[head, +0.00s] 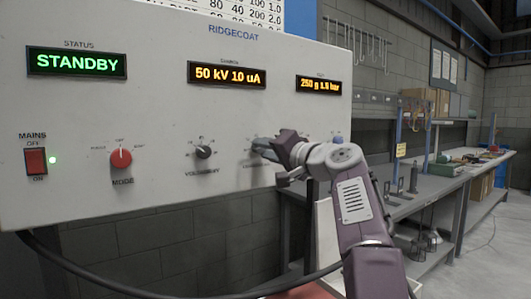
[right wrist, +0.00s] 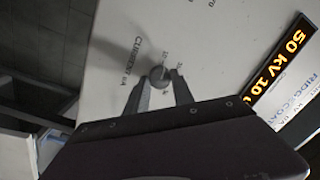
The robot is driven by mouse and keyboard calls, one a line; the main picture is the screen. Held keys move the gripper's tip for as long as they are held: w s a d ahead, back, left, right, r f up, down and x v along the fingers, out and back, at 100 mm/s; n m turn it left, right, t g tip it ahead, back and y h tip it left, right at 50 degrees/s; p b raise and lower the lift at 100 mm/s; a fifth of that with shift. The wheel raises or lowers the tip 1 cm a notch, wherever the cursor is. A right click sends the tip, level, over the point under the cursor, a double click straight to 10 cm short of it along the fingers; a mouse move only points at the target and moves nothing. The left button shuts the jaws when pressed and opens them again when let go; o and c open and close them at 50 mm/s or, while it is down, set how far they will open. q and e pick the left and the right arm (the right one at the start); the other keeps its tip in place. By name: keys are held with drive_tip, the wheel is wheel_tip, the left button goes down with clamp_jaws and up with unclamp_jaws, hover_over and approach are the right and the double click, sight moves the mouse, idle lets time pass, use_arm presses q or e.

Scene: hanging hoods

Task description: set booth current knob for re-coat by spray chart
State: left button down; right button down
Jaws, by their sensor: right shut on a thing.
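The current knob (right wrist: 158,76) is a small dark round knob on the white panel, beside the printed label "CURRENT uA" in the right wrist view. My right gripper (right wrist: 160,84) has its two fingers closed on either side of it. In the head view my right gripper (head: 264,150) is at the panel and hides the knob. The middle display (head: 227,74) reads "50 kV 10 uA". The spray chart (head: 240,12) shows only its lower rows at the top edge, the bottom one partly covered. My left gripper is not in view.
Left of my gripper are the black voltage knob (head: 203,152), the red mode knob (head: 121,158) and the mains switch (head: 36,161). The status display (head: 77,63) reads "STANDBY". A workbench (head: 420,200) runs along the right wall.

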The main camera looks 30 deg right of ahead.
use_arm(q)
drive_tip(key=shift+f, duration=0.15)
use_arm(e)
drive_tip(key=shift+n, duration=0.6)
drive_tip(key=c, duration=1.1)
unclamp_jaws()
use_arm(q)
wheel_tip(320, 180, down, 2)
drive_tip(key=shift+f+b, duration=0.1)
drive_tip(key=shift+b, duration=1.05)
use_arm(e)
drive_tip(key=s, duration=0.6)
drive_tip(key=s+d, duration=0.1)
drive_tip(key=s, duration=0.2)
drive_tip(key=shift+f, duration=0.15)
